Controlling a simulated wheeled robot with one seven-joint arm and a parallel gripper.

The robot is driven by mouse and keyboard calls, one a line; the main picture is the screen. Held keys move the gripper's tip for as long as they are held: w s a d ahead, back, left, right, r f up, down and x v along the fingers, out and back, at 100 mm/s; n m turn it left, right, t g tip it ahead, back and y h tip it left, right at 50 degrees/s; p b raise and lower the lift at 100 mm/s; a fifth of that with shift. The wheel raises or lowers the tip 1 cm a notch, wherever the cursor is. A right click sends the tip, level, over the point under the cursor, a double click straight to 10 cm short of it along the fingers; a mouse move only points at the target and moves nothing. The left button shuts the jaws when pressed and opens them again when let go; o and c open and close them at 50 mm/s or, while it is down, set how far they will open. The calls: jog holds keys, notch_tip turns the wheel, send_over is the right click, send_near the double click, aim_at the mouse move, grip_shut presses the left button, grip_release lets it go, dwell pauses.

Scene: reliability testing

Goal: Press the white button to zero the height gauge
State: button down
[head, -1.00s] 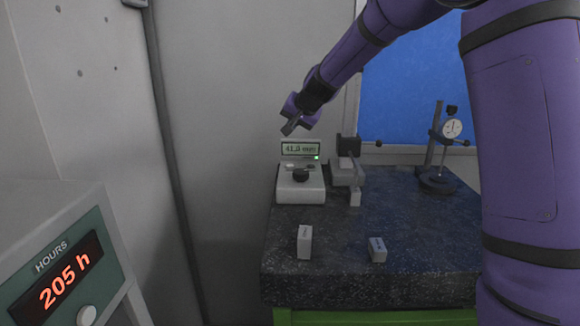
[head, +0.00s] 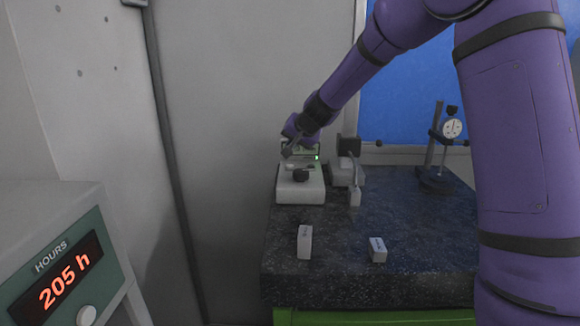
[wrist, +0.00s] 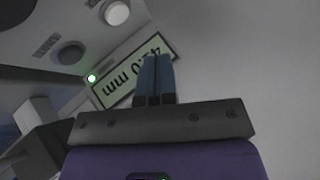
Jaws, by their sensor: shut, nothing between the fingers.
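The height gauge (head: 300,192) is a pale grey box with a lit display and a dark round knob, at the back left of the granite slab. In the wrist view its display (wrist: 118,88) appears upside down with a reading in mm, beside a lit green lamp (wrist: 91,78). The white button (wrist: 117,13) is round and shows at the top of the wrist view; a dark button (wrist: 70,53) is below left of it. My gripper (head: 287,152) is shut and empty, in front of the display. Its fingertips (wrist: 155,58) appear apart from the white button in the wrist view.
A small grey fixture (head: 347,172) stands right of the gauge. A dial indicator stand (head: 437,180) is farther right. Two small blocks, one upright (head: 305,242) and one lower (head: 377,250), sit near the slab's front. An hour counter (head: 65,270) with its own pale button stands at left.

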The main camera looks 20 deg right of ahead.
aim_at(292, 165)
jog(key=shift+f, duration=1.55)
jog(key=shift+f, duration=0.15)
dwell(0.9)
jog(key=shift+f, duration=0.25)
jog(key=shift+f, duration=0.4)
dwell(0.7)
jog(key=shift+r, duration=0.8)
jog(key=shift+a+r, duration=0.1)
jog(key=shift+r, duration=2.45)
